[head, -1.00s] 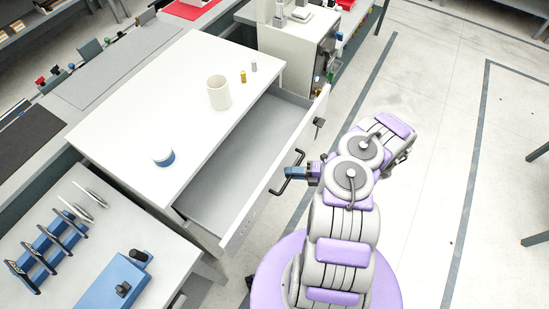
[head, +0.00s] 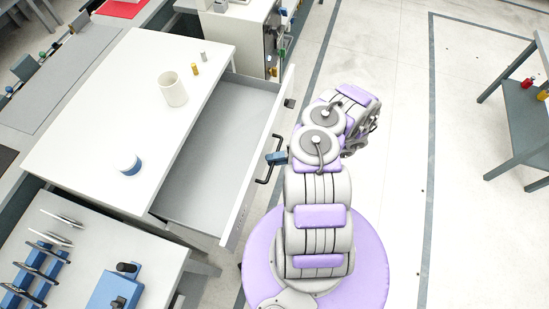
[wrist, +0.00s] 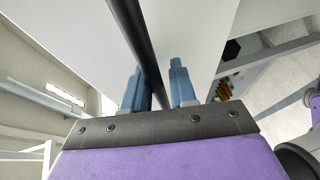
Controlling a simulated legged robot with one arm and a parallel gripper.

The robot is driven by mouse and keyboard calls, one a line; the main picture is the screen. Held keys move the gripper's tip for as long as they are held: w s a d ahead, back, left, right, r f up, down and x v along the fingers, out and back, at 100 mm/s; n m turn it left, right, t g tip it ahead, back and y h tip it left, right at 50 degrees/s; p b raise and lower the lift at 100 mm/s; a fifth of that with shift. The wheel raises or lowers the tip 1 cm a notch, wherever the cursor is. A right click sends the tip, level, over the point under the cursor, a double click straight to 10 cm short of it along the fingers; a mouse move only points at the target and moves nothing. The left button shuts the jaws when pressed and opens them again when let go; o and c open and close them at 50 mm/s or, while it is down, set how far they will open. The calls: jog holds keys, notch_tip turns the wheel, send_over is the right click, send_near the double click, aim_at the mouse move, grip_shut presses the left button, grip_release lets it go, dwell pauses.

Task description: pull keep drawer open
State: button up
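The white drawer (head: 225,135) stands pulled out from under the white cabinet top (head: 100,110), its grey inside empty. Its front panel (head: 243,200) carries a black bar handle (head: 262,180). My gripper (head: 277,158) is at the upper part of this handle on the outer side of the front. In the wrist view, the two blue fingers (wrist: 157,88) stand apart with the black handle bar (wrist: 140,40) running between them. A gap shows between the bar and the right finger. Whether the left finger touches the bar is unclear.
A bench with blue fixtures (head: 115,287) is at lower left. Open floor (head: 385,130) lies right; a table (head: 520,115) stands at far right.

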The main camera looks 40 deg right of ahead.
jog(key=v, duration=1.7)
jog(key=shift+d, duration=0.3)
